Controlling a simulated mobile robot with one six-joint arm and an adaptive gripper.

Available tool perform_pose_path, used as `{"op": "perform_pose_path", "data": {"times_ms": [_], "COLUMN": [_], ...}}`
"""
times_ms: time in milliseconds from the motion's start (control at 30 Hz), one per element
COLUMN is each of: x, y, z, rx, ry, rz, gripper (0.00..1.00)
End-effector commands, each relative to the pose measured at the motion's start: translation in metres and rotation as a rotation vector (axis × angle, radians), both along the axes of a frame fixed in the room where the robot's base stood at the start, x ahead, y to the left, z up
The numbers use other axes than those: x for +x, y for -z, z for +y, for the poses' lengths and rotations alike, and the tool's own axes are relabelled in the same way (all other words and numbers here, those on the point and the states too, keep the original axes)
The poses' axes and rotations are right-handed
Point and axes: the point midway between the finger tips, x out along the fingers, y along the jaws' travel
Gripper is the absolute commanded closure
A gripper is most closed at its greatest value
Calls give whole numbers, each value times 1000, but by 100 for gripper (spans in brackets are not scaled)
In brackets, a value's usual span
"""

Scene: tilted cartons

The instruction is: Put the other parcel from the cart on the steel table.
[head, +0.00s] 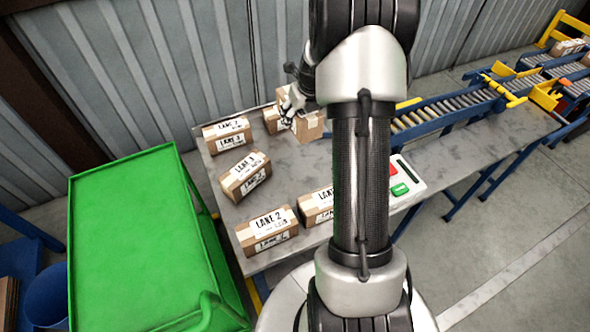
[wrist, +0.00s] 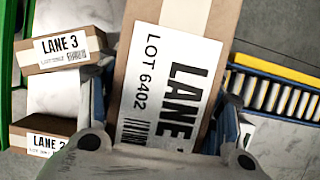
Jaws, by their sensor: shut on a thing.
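My gripper (head: 291,110) is shut on a brown carton parcel (head: 309,127) over the back part of the steel table (head: 222,200). In the wrist view the held parcel (wrist: 195,25) sits between the two fingers, with a white label reading LANE and LOT 6402; its lane number is partly hidden. I cannot tell whether its underside touches the table. The green cart (head: 135,235) stands at the left, and its visible top is bare.
Other parcels stand on the table: one at back left (head: 227,134), one turned at the left (head: 245,176), one at the front (head: 267,231), one partly behind my arm (head: 316,206) and one behind the held parcel (head: 271,121). A roller conveyor (head: 440,112) is at the right.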

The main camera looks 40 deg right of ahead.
Motion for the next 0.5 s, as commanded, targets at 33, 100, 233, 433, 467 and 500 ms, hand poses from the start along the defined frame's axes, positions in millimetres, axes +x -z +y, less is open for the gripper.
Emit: {"op": "perform_pose_path", "data": {"times_ms": [33,100,233,433,467,500], "x": [-1,-2,-3,-3,-2,-2], "y": [2,11,43,98,106,117], "z": [-2,-3,-2,-2,-3,-3], "rx": [0,1,2,2,0,1], "ry": [8,11,12,13,12,13], "rz": [-1,0,2,0,0,0], "gripper": [75,75,75,75,75,75]}}
